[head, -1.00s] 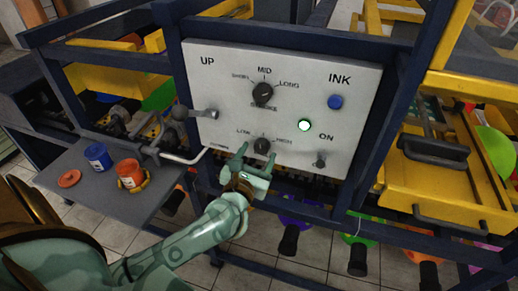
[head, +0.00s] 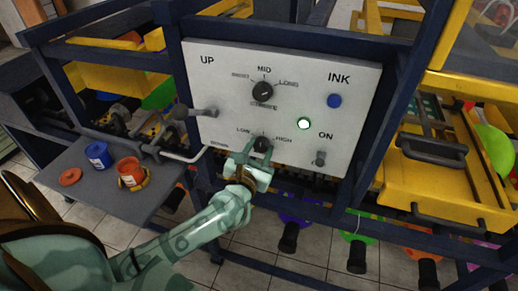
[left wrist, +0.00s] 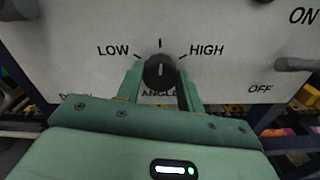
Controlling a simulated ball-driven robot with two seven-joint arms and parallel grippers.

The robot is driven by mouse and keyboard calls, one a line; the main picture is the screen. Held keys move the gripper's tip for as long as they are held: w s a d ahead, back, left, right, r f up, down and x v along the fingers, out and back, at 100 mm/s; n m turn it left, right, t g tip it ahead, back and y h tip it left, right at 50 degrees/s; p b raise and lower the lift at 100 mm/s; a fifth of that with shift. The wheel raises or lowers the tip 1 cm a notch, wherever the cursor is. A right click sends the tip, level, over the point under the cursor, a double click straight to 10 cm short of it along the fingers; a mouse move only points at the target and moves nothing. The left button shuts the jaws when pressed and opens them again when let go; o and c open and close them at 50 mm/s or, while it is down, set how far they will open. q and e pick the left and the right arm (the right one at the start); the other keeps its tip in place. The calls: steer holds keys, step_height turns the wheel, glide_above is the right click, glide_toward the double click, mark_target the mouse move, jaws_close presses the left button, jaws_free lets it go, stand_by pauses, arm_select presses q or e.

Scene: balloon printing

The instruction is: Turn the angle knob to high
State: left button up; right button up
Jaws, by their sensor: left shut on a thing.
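The angle knob (head: 262,146) is a black dial low on the white control panel (head: 225,75), between the labels LOW and HIGH. In the left wrist view the knob (left wrist: 160,72) has its pointer up, at the middle mark between the two labels. My left gripper (head: 261,151) comes from below and is shut on the knob, with one finger on each side. The gripper (left wrist: 160,87) hides part of the ANGLE label in the left wrist view. My right gripper does not show.
Above is a second black knob (head: 263,92) marked MID and LONG. A shelf with blue (head: 97,155) and red (head: 131,173) pots stands at the left.

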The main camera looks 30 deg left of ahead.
arm_select(q)
steer(key=m+p, duration=0.7)
steer(key=shift+r, duration=0.2)
steer(key=m+p, duration=0.2)
steer(key=m, duration=0.1)
steer(key=shift+p, duration=0.3)
steer(key=shift+f+m+p, duration=0.15)
steer(key=shift+m+p, duration=0.35)
steer(key=shift+m, duration=0.2)
steer(key=shift+f, duration=0.1)
steer(key=o, duration=1)
